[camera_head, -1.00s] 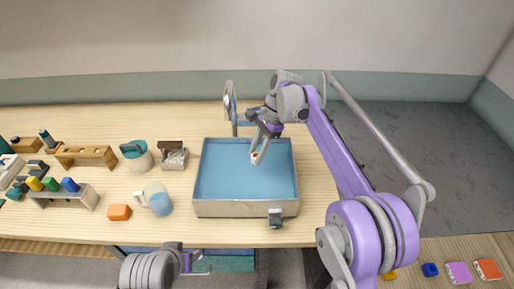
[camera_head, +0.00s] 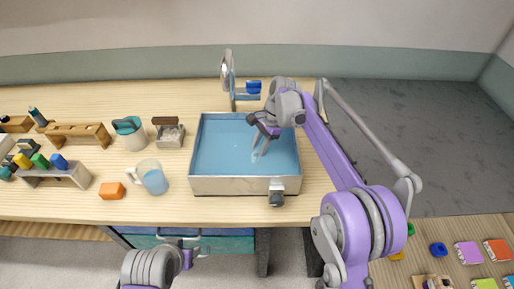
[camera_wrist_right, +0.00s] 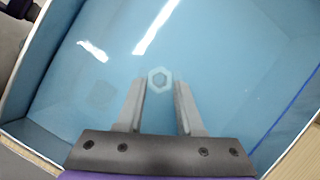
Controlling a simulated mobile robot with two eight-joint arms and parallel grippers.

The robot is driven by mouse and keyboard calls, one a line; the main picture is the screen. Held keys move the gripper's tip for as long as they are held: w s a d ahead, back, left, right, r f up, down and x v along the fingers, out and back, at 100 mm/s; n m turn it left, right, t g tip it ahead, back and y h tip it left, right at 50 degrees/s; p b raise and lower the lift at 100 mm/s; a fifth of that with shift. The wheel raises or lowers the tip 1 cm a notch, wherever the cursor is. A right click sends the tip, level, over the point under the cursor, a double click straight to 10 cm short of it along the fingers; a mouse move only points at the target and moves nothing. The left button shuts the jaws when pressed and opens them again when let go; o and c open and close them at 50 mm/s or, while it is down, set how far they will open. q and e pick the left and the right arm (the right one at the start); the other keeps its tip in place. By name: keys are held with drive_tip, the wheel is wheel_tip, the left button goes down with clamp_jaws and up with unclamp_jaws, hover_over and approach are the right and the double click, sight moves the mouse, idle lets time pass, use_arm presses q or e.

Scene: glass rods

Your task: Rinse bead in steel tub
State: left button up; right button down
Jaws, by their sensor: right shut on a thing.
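The bead (camera_wrist_right: 158,79) is a small pale, translucent hexagonal ring, held between the fingertips of my right gripper (camera_wrist_right: 159,88) in the right wrist view. In the head view my right gripper (camera_head: 260,153) points down inside the steel tub (camera_head: 232,186), right of its middle. The tub is rectangular, with blue water (camera_head: 220,150) in it. The fingertips look pale and faint against the blue, seemingly at or under the surface. The bead is too small to make out clearly in the head view. My left gripper (camera_head: 204,246) is open and empty in front of the table.
A tap (camera_head: 276,198) sits on the tub's front wall. Left of the tub are a jug of blue liquid (camera_head: 152,178), an orange block (camera_head: 112,191), a teal-topped container (camera_head: 130,133) and a small box (camera_head: 168,132). A round mirror-like disc (camera_head: 228,72) stands behind the tub.

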use_arm(q)
drive_tip(key=shift+f, duration=0.35)
use_arm(e)
drive_tip(key=shift+f, duration=0.6)
drive_tip(key=shift+a, duration=0.1)
drive_tip(key=shift+a, duration=2.45)
drive_tip(key=shift+d, duration=2.55)
drive_tip(key=shift+a+p, duration=0.3)
drive_tip(key=shift+a, duration=2.25)
drive_tip(key=shift+d, duration=2.55)
use_arm(q)
wheel_tip(320, 180, up, 8)
drive_tip(key=w+p, duration=0.2)
drive_tip(key=p, duration=0.3)
drive_tip(key=shift+w+f+t, duration=0.15)
drive_tip(key=shift+w+t, duration=0.05)
drive_tip(key=shift+t, duration=0.1)
use_arm(e)
wheel_tip(320, 180, up, 11)
